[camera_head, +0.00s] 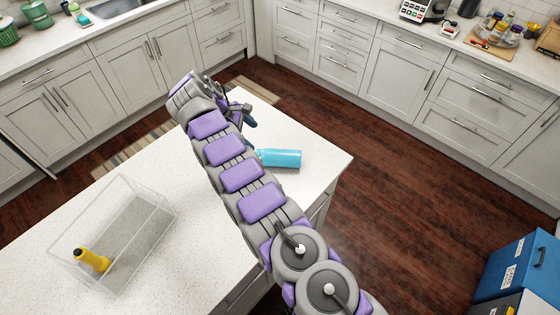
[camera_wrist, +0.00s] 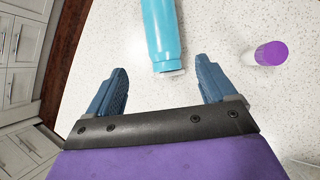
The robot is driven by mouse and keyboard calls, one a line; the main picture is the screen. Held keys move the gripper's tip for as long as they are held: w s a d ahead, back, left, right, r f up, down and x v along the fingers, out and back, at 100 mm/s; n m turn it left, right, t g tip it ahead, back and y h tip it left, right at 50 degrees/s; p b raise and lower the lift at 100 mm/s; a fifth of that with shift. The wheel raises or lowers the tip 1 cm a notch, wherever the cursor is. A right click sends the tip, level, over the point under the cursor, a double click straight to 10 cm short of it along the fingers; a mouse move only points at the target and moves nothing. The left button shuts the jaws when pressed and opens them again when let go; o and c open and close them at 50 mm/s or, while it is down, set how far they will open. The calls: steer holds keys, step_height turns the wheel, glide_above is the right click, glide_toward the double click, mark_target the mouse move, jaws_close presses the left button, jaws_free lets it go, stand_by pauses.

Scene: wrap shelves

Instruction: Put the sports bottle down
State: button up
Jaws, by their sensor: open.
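The light blue sports bottle (camera_head: 280,157) lies on its side on the white island counter, near the counter's right end. In the wrist view the bottle (camera_wrist: 160,28) points away from me, with its pale end near the space between my fingertips. My gripper (camera_wrist: 160,72) is open, with a dark blue finger on each side and visible gaps to the bottle.
A clear bin (camera_head: 112,235) on the island holds a yellow bottle (camera_head: 92,260). A purple-topped white item (camera_wrist: 270,53) is right of the blue bottle in the wrist view. Blue boxes (camera_head: 515,265) stand at the lower right.

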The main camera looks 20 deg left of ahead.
mark_target(276, 156)
steer(key=shift+b+x, duration=2.25)
steer(key=shift+b, duration=1.35)
steer(key=b+x, duration=0.2)
steer(key=x, duration=0.4)
steer(key=shift+d+f, duration=0.25)
steer(key=shift+f, duration=0.05)
steer(key=shift+b+x, duration=0.85)
steer(key=shift+x, duration=1.1)
steer(key=shift+w+d+f, duration=0.15)
steer(key=shift+d+f, duration=0.25)
steer(key=shift+f, duration=0.2)
steer(key=c, duration=1.1)
steer(key=shift+r, duration=0.2)
